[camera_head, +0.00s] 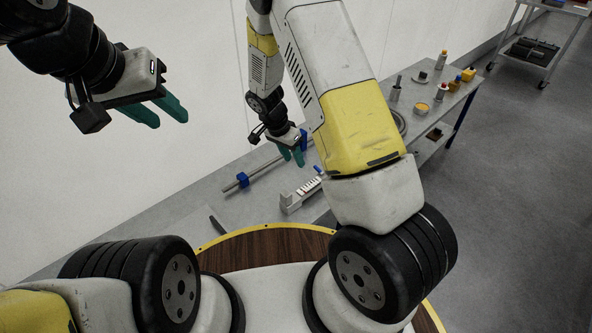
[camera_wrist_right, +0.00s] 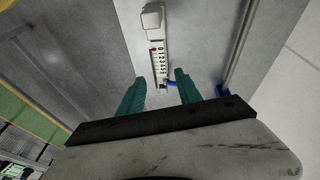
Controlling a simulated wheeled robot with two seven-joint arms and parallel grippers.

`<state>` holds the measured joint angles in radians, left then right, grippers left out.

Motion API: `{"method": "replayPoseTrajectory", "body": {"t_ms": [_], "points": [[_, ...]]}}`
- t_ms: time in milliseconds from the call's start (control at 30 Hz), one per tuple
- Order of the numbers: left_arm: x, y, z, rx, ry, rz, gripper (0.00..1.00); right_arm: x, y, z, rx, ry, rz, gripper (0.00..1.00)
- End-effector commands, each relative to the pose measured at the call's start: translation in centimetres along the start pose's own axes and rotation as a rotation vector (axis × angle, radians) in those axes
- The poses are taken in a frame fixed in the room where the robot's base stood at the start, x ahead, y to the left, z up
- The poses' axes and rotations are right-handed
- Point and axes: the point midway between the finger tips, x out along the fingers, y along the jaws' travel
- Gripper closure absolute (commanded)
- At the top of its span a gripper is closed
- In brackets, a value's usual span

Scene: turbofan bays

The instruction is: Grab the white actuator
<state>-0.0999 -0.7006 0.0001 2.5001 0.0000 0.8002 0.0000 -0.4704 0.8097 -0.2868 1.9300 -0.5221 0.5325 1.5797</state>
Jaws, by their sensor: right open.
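The white actuator (camera_head: 301,195) lies on the grey bench, a long pale body with a row of dark scale marks. In the right wrist view the actuator (camera_wrist_right: 156,42) lies ahead of the fingers, its block-like end farthest away and its near part between the fingertips in the picture. My right gripper (camera_head: 293,156) is open and empty, above the bench and near the actuator. It shows in the right wrist view (camera_wrist_right: 160,88) with its teal fingers apart. My left gripper (camera_head: 166,112) is open and empty, raised at the upper left, far from the actuator.
A metal rod (camera_head: 266,169) with blue supports (camera_head: 242,180) lies beside the actuator on the bench (camera_head: 185,211). Several bottles and a yellow-orange dish (camera_head: 422,107) stand at the bench's far end. A wheeled cart (camera_head: 534,50) stands at the back right. The floor to the right is clear.

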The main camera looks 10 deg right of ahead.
Motion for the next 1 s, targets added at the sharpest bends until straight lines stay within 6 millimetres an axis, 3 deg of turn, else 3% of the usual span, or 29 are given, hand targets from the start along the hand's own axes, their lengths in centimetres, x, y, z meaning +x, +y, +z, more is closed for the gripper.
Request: {"method": "replayPoseTrajectory", "body": {"t_ms": [33,100,233,1000], "points": [[0.0,0.0,0.0,0.000,0.000,0.000,0.64,2.3,-0.4,0.8,0.009,0.019,0.028,0.59],[0.0,0.0,0.0,0.000,0.000,0.000,0.64,4.7,-0.8,1.4,0.034,0.043,0.052,0.59],[0.0,0.0,0.0,0.000,0.000,0.000,0.64,7.8,-1.2,2.4,0.064,0.078,0.078,0.59],[0.0,0.0,0.0,0.000,0.000,0.000,0.64,17.1,-0.5,2.7,0.086,0.098,0.090,0.59]]}}
